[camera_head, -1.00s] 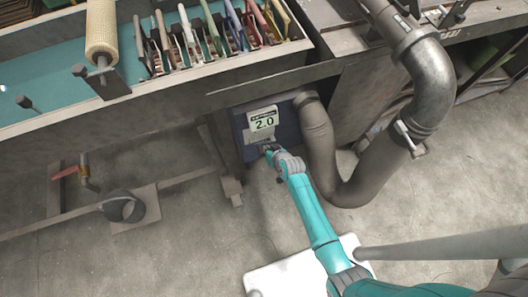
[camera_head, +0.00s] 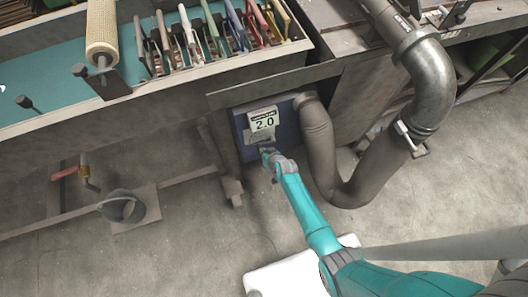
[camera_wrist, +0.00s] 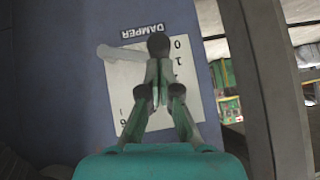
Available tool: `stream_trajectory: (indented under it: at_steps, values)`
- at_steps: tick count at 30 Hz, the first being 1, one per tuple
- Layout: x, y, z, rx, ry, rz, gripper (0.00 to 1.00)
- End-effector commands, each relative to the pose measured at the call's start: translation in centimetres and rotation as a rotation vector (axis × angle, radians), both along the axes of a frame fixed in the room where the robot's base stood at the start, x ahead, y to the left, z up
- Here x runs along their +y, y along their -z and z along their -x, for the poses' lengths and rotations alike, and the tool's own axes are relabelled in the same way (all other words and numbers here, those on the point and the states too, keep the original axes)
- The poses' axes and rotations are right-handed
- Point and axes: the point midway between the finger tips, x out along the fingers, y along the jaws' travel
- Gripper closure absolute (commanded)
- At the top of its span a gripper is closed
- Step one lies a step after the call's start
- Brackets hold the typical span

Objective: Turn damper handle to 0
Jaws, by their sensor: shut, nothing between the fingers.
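The damper handle (camera_wrist: 116,53) is a pale bar on the light scale plate (camera_wrist: 195,105) in the wrist view. It points left and its right end runs behind my fingertips. The word DAMPER appears upside down above it. The digits 0 and 1 show to the right of my fingertips, and a 6 shows low on the left; my fingers hide other marks. My gripper (camera_wrist: 157,55) is shut and empty, in front of the plate; I cannot tell whether it touches the handle. In the head view, my gripper (camera_head: 266,151) is at the dark blue box (camera_head: 240,128), hiding the handle.
A large grey duct pipe (camera_head: 321,150) bends down right of the box. A bench with a teal tray (camera_head: 45,75) and coloured tools stands above. The floor in front is open.

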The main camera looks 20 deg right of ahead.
Motion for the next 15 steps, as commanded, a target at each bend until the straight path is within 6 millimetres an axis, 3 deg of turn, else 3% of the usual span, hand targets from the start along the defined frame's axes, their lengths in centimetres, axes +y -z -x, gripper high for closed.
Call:
stream_trajectory:
  at_steps: [9,15]
  values:
    - [1.8,2.7,0.0,0.003,-0.002,0.0,1.0]
    - [2.1,3.3,0.0,0.001,-0.001,-0.001,1.0]
